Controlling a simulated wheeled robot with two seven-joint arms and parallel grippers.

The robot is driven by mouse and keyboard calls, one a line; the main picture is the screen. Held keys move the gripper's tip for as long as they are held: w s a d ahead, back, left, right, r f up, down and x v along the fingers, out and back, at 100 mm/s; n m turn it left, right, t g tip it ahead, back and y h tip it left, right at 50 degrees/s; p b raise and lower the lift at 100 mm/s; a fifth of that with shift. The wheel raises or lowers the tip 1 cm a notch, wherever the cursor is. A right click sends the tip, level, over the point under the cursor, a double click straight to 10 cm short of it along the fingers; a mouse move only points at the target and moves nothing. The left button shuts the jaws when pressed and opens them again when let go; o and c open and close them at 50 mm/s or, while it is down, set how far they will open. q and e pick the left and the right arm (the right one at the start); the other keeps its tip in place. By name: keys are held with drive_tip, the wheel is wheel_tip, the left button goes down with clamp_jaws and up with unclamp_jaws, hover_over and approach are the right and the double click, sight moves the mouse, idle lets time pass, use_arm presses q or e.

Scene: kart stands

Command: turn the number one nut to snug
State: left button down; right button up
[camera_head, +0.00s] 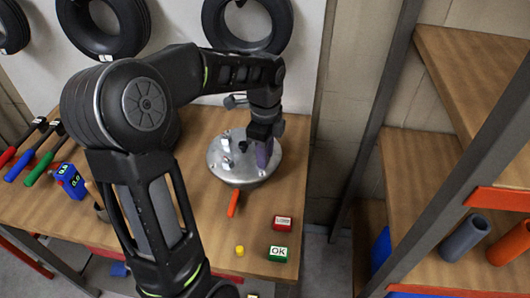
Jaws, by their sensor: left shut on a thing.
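A round silver metal hub (222,172) lies on the wooden table, with several small metal nuts or studs (226,162) on its top. My left gripper (262,143) reaches down over the right part of the hub. It is shut on a purple-grey piece (264,156) standing at the hub's top face. The gripper hides what is under it, so I cannot read a number on any nut or tell whether this piece is a nut. My right gripper is not in view.
An orange handle (233,203) sticks out at the hub's front edge. A red block (282,223), a green OK block (278,253) and a yellow piece (240,251) are at front right. A blue meter (71,182) and several coloured-handled tools (36,166) lie left. A shelf (430,170) stands right.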

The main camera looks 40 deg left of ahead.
use_arm(q)
drive_tip(key=c, duration=1.1)
unclamp_jaws()
wheel_tip(320, 180, up, 8)
drive_tip(key=shift+f+b, duration=0.1)
drive_tip(key=shift+b, duration=0.3)
